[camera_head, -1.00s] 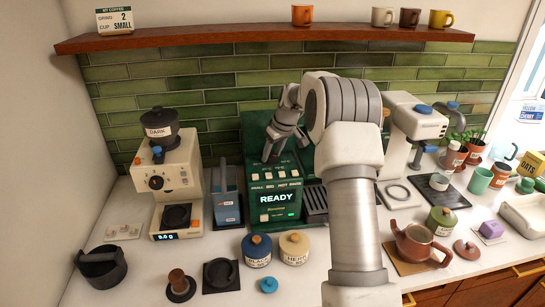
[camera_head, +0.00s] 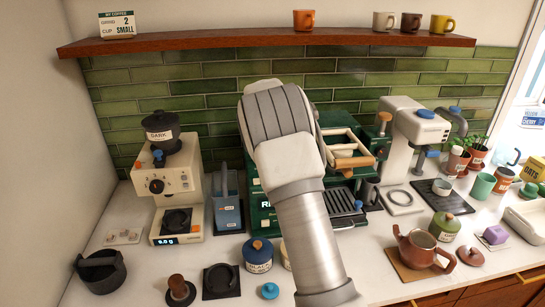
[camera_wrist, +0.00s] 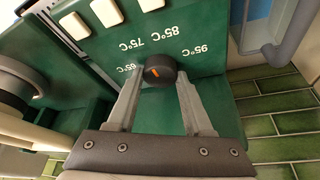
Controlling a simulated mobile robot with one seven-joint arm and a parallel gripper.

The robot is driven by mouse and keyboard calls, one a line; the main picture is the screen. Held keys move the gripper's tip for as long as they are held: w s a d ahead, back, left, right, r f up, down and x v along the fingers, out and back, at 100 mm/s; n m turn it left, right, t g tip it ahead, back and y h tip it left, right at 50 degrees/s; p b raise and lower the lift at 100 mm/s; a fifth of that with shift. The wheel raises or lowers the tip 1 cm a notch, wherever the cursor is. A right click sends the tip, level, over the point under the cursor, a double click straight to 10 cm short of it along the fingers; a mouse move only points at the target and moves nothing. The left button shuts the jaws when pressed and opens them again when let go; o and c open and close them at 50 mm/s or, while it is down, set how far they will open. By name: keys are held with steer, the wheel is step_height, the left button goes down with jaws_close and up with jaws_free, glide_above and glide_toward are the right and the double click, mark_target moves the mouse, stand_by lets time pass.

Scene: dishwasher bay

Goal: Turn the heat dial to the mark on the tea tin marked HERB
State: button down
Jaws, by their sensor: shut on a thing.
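My gripper (camera_wrist: 159,82) is shut on the dial, one finger on each side. Which mark the pointer meets is hard to tell. In the head view my arm hides the gripper and the dial. The cream HERB tin (camera_head: 286,256) is almost wholly hidden behind my arm, and its mark cannot be read.
The green machine (camera_head: 262,216) stands against the tiled wall, largely behind my arm. A blue-lidded tin (camera_head: 257,257) sits in front of it. A cream grinder (camera_head: 178,200) stands left and a white machine (camera_head: 410,150) right. A brown teapot (camera_head: 421,247) is at the right front.

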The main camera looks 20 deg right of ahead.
steer(key=m+p, duration=0.1)
steer(key=m, duration=0.2)
steer(key=m+g+h+p, duration=0.1)
steer(key=m, duration=0.1)
steer(key=shift+w+a+m+g, duration=0.1)
steer(key=shift+m+g, duration=0.2)
steer(key=shift+m, duration=0.1)
stand_by(0.3)
steer(key=shift+c, duration=1.5)
jaws_free()
steer(key=shift+r, duration=0.1)
steer(key=b+v, duration=0.1)
steer(key=v, duration=1.6)
steer(key=shift+a, duration=0.3)
steer(key=shift+w, duration=0.1)
